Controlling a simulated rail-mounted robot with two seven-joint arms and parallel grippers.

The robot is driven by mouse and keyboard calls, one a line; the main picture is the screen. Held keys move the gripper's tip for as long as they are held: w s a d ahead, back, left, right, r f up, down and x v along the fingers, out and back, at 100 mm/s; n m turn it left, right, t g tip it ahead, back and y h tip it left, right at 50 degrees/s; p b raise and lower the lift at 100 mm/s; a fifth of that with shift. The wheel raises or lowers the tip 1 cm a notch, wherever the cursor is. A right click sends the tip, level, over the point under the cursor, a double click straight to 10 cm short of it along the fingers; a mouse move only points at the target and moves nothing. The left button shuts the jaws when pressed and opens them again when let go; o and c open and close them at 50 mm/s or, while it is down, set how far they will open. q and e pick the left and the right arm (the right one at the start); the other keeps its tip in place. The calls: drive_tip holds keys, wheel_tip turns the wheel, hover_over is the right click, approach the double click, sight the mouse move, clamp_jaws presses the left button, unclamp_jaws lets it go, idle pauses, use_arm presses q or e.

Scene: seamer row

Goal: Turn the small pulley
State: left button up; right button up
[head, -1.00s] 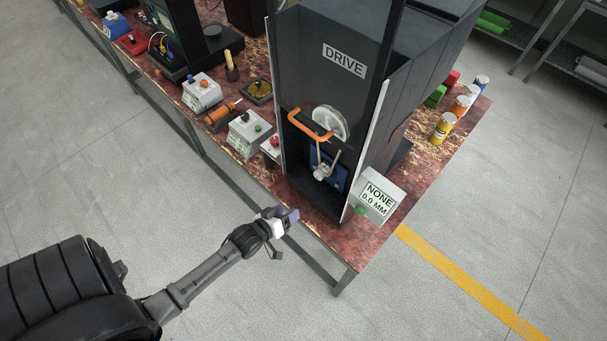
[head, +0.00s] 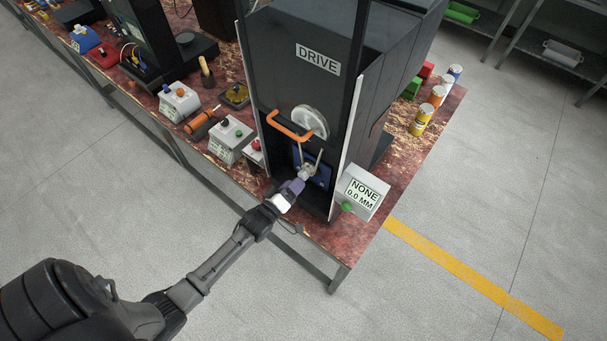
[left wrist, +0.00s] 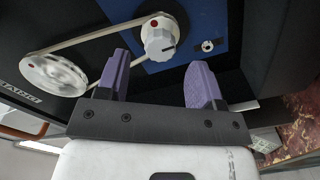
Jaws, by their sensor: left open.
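The small pulley (left wrist: 159,38) is a white knob-like wheel with a red dot, on a blue panel (left wrist: 205,22) inside the open drive cabinet. A belt joins it to the larger clear-white pulley (left wrist: 53,75), which also shows in the head view (head: 310,121). In the head view the small pulley (head: 307,171) is just beyond my left gripper (head: 289,192). In the left wrist view my left gripper (left wrist: 158,85) has its two purple fingers apart, with nothing between them. My right gripper is not in view.
The black drive cabinet (head: 345,90) has an orange handle (head: 289,127) above the opening. A grey box reading NONE 0.0 MM (head: 361,189) with a green button stands at its right. Button boxes (head: 229,140) stand left, and several cans (head: 421,120) stand right.

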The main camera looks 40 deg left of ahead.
sight(304, 175)
use_arm(q)
drive_tip(key=shift+w+a, duration=0.1)
drive_tip(key=shift+w, duration=2.55)
drive_tip(key=c, duration=0.6)
drive_tip(key=shift+c, duration=0.2)
drive_tip(key=shift+m, duration=0.4)
